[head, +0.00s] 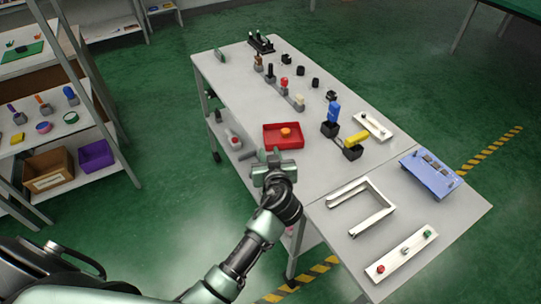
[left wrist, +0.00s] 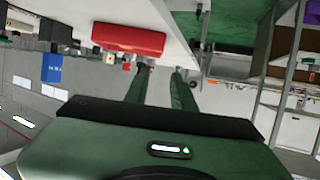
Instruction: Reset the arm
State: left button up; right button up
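My left arm comes in from the lower left of the head view, and its gripper (head: 268,156) is above the near edge of the long table (head: 245,95), just in front of the red tray (head: 269,143). In the left wrist view the two dark green fingers of this gripper (left wrist: 160,72) stand apart with nothing between them, and the red tray (left wrist: 128,38) shows beyond them. My right gripper is in neither view.
An orange piece (head: 286,131) lies in the red tray. Levers with blue (head: 333,111) and yellow (head: 356,138) handles stand to the right, with a white U-shaped frame (head: 340,207) and a blue panel (head: 430,175) beyond. Shelves (head: 115,165) stand left, with green floor between.

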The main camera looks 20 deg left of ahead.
pick_arm(q)
jog(key=s+a+f+m+g+h, duration=0.15)
jog(key=s+f, duration=0.25)
jog(key=s, duration=0.4)
jog(key=s+a+f+m+g+h, duration=0.1)
jog(key=s+a+f+g, duration=0.15)
jog(key=s, duration=0.45)
jog(key=s+d+m+g+h, duration=0.2)
jog(key=s+m, duration=0.1)
jog(key=s, duration=0.5)
jog(key=s+d+m+g+h, duration=0.2)
jog(key=s+g, duration=0.1)
jog(key=s, duration=0.6)
notch_tip(320, 180, down, 26)
jog(key=s+g, duration=0.1)
jog(key=s+a+f+g, duration=0.1)
jog(key=s+a+f, duration=0.1)
jog(key=s+f, duration=1.4)
jog(key=shift+a+m, duration=0.25)
jog(key=shift+m, duration=0.1)
